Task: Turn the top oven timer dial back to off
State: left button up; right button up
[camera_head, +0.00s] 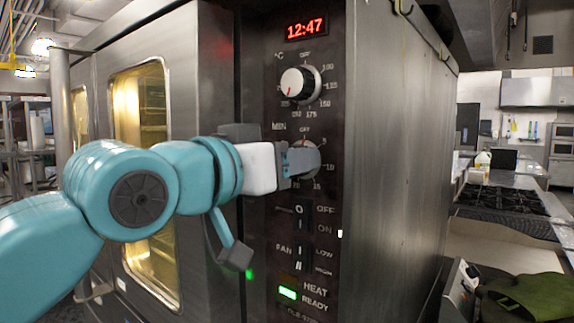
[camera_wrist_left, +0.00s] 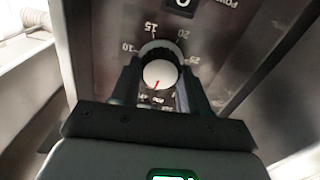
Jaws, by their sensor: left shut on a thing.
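The timer dial (camera_head: 303,145), marked MIN, is on the oven's dark control panel (camera_head: 273,85), below the temperature dial (camera_head: 298,84). My left gripper (camera_head: 302,162) is shut on the timer dial and hides most of it in the head view. In the left wrist view the white knob (camera_wrist_left: 160,73) sits between the two dark fingers (camera_wrist_left: 159,86). Its red mark points down in that picture, towards markings partly hidden by the gripper. The numbers 10, 15 and 20 show around its far side, with the panel upside down. My right gripper is not in view.
Below the dial are power and fan switches (camera_head: 301,218) and a lit green ready light (camera_head: 288,293). A red clock (camera_head: 305,28) above reads 12:47. The oven's glass door (camera_head: 141,100) is left of the panel. A counter with a stove top (camera_head: 501,199) stands right.

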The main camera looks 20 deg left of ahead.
pick_arm(q)
jog(key=shift+r+n, duration=0.1)
jog(key=shift+n, duration=0.5)
jog(key=o, duration=1.1)
jog(key=shift+c, duration=0.2)
jog(key=b+v, duration=0.2)
jog(key=v, duration=1.4)
jog(key=shift+b, duration=0.4)
jog(key=shift+s, duration=0.1)
